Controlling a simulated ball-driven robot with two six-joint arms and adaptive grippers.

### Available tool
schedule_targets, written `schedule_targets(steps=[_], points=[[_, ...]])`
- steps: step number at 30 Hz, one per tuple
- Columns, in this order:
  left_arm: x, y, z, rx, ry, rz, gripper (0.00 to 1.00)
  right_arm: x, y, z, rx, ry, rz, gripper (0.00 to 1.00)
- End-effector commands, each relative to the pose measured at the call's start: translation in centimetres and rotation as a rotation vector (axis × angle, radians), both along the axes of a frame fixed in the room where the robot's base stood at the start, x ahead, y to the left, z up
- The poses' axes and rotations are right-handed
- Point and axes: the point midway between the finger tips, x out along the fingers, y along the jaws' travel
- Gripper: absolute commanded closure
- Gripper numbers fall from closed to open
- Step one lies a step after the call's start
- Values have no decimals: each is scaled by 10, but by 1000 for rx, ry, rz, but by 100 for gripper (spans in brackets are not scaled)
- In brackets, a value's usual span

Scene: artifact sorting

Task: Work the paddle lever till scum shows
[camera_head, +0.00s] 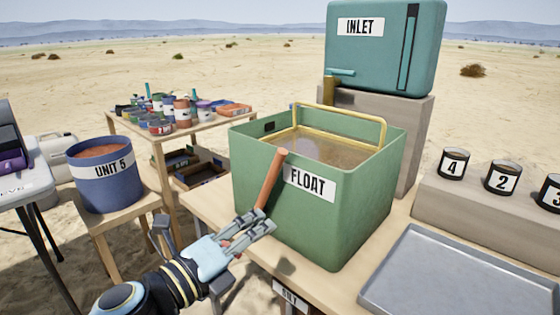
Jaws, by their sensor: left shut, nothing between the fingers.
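The green FLOAT tank (310,215) stands on a wooden table in the middle of the head view. Its paddle lever (270,180) is an orange-brown rod at the tank's front left, tilted with its top to the right. A yellow frame (345,111) spans the tank's top. Inside is a tan-brown surface (345,152) with a faint paler patch; I cannot tell whether it is scum. My left gripper (264,224) is shut and empty, close to the lever's lower end. I cannot tell whether it touches the lever. My right gripper is out of view.
A teal INLET tank (382,50) stands on a block behind. A blue UNIT 5 bucket (105,177) sits on a stool at left. An empty grey tray (455,275) lies at front right, near numbered black cups (502,178). A table with several small containers (182,112) stands behind left.

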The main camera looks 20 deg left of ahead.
Motion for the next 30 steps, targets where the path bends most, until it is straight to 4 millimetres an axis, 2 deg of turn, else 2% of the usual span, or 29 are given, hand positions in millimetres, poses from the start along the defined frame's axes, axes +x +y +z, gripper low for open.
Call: schedule_targets(steps=[1,5,8,20,24,30], points=[[-2,1,7,2,4,0,100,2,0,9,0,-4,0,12],[1,0,6,0,9,1,100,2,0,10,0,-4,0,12],[13,-4,6,-2,8,3,100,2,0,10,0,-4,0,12],[90,-34,6,-6,8,2,100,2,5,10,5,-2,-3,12],[102,-17,16,1,8,3,100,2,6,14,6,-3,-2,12],[111,-6,22,-4,9,3,100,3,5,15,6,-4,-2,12]])
